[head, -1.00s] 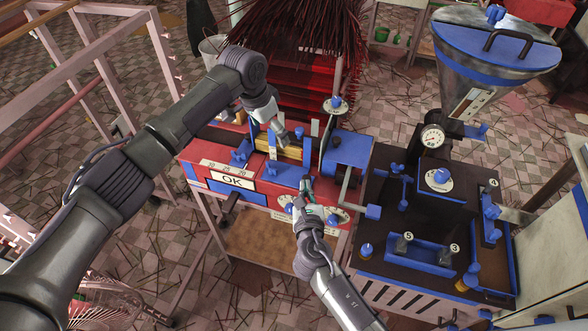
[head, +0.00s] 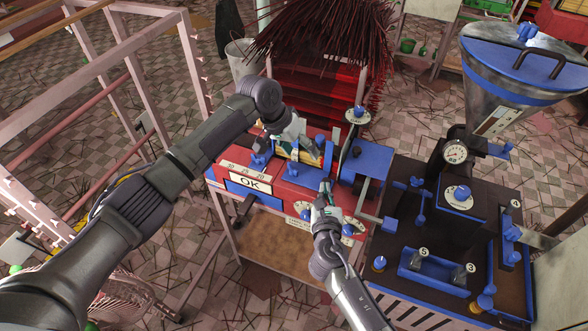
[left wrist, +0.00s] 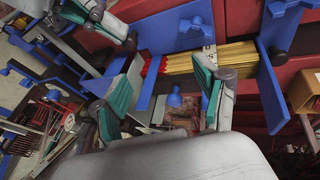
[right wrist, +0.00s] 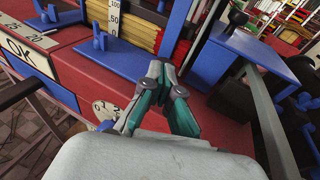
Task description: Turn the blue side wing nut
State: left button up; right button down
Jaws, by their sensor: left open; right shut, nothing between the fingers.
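The red extruder bench (head: 290,200) carries several blue wing nuts. One stands at its left (head: 259,160) and another on its front plate (head: 292,178); two also show in the right wrist view, including one on a blue base (right wrist: 98,42). I cannot tell for sure which is the side one. My left gripper (head: 297,138) is open over the bundle of yellow sticks. In the left wrist view, a small blue knob (left wrist: 175,98) appears between its fingers, not gripped. My right gripper (head: 325,187) is shut and empty at the bench's front, right of the front-plate wing nut.
A dark table with blue parts (head: 430,240) and a gauge (head: 455,152) stands at right, a hopper (head: 515,65) behind it. A pink rack (head: 140,60) is at left. Dark red sticks (head: 320,30) hang behind the bench.

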pick_arm(q)
jog(key=s+f+n+h, duration=0.1)
jog(key=n, duration=0.4)
jog(key=s+a+f+n+t+h, duration=0.1)
jog(key=n+h, duration=0.1)
jog(key=n, duration=0.2)
jog(key=s+f+n+h, duration=0.1)
jog(key=n+h, duration=0.1)
jog(key=n, duration=0.3)
jog(key=shift+s+a+f+n+t, duration=0.2)
jog(key=shift+f+n+t, duration=0.1)
jog(key=shift+t, duration=0.1)
jog(key=s+a+n+t+h, duration=0.1)
jog(key=a+n+t, duration=0.3)
jog(key=n, duration=0.5)
jog(key=n+t, duration=0.1)
jog(key=n, duration=0.6)
send_near(292, 167)
jog(key=x, duration=0.9)
jog(key=shift+f, duration=0.1)
